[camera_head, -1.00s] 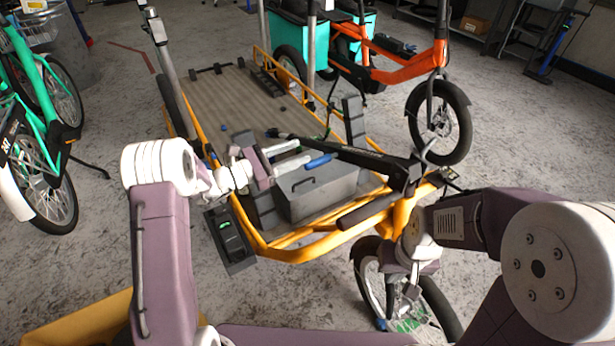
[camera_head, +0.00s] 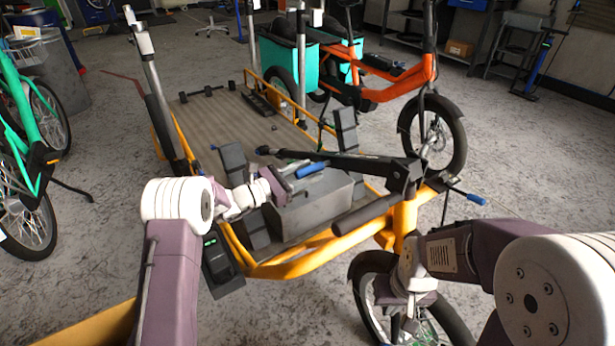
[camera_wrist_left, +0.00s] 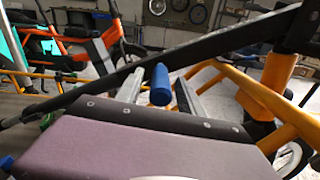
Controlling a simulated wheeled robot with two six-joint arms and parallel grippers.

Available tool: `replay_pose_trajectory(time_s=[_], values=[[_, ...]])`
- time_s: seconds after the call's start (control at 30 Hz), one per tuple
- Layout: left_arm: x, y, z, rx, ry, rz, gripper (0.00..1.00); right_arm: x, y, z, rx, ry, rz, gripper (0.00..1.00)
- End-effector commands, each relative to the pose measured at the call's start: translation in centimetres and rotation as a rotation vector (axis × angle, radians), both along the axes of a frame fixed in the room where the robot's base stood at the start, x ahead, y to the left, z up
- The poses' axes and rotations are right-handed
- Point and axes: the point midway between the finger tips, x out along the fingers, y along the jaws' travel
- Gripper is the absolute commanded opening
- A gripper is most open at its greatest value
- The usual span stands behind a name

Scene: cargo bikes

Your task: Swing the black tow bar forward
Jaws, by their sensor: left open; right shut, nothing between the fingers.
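The black tow bar (camera_head: 355,163) runs across above the grey box at the front of the yellow cargo bike (camera_head: 290,268), its right end near the frame's front post. It also crosses the left wrist view (camera_wrist_left: 215,40) diagonally. My left gripper (camera_head: 305,174) is open beside the bar, on the near side, above the grey box. In the left wrist view a blue cylinder (camera_wrist_left: 160,86) shows between my left fingers, and the bar passes beyond them; I cannot tell whether they touch. My right gripper (camera_head: 408,318) is low by the front wheel, shut and empty.
The grey box (camera_head: 315,210) lies under the bar. A black grip (camera_head: 365,215) sticks out in front of it, and a blue-ended rod (camera_head: 475,198) to the right. An orange bike (camera_head: 400,85) stands behind, a green one (camera_head: 25,130) at left. Floor is free at far right.

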Motion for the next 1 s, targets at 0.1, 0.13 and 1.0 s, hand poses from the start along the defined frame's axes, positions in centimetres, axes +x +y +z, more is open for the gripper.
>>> replay_pose_trajectory(time_s=[0.1, 0.13, 1.0], values=[[0.10, -0.18, 0.07, 0.000, 0.000, 0.000, 0.45, 0.00, 0.00, -0.04, 0.000, 0.000, 0.000, 0.00], [0.10, -0.17, 0.08, 0.000, 0.000, 0.000, 0.45, 0.00, 0.00, -0.02, 0.000, 0.000, 0.000, 0.00], [0.06, -0.13, 0.02, 0.001, 0.001, -0.001, 0.00, 0.00, 0.00, -0.02, 0.000, 0.000, 0.000, 0.00]])
